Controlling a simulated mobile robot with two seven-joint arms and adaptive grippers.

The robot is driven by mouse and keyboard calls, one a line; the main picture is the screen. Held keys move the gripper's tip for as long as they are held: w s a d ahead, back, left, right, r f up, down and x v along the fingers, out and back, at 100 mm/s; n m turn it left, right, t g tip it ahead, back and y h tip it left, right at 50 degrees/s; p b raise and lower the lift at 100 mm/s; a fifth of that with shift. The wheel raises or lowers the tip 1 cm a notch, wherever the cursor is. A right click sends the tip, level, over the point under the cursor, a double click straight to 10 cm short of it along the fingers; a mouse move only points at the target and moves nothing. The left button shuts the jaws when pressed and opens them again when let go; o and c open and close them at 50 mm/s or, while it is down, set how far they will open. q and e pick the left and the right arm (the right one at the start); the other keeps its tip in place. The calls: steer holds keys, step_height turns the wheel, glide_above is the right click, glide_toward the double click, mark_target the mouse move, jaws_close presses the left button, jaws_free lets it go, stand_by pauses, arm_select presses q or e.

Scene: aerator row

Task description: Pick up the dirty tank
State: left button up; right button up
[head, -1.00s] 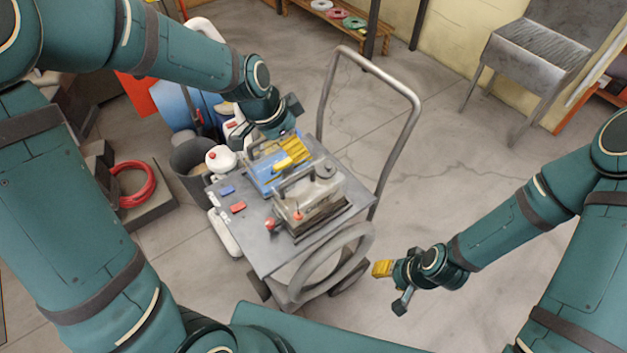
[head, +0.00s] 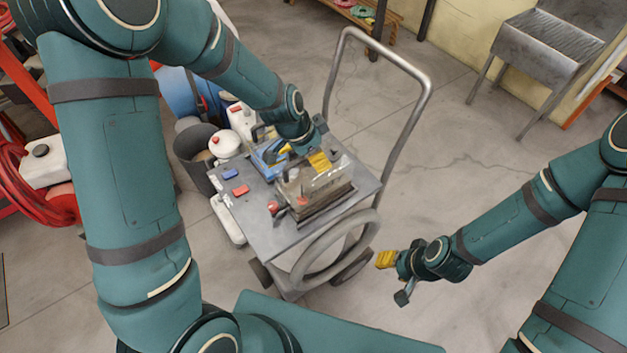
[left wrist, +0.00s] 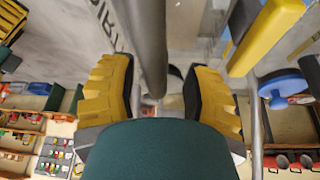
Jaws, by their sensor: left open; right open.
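The dirty tank (head: 318,197), a grimy grey-brown box, stands on the grey cart top (head: 260,228). My left gripper (head: 303,164) is open just above the dirty tank and hides part of its top. In the left wrist view, the yellow finger pads (left wrist: 155,95) stand apart on either side of a grey bar (left wrist: 153,50), which looks like the tank's handle. I cannot tell whether they touch it. A blue tank (head: 266,166) sits behind the dirty tank, partly hidden by my left gripper. My right gripper (head: 392,279) is open and empty, right of the cart.
A small blue block (head: 232,174) and red block (head: 241,190) lie on the cart's left side. The cart's tall push handle (head: 425,100) rises at the right. A dark bin (head: 190,155) stands left. The floor to the right is mostly clear.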

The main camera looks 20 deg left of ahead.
arm_select(q)
steer(key=shift+w+d+f, duration=0.1)
steer(key=shift+d+f, duration=0.05)
steer(key=shift+f, duration=0.25)
jaws_close()
steer(key=shift+r, duration=0.2)
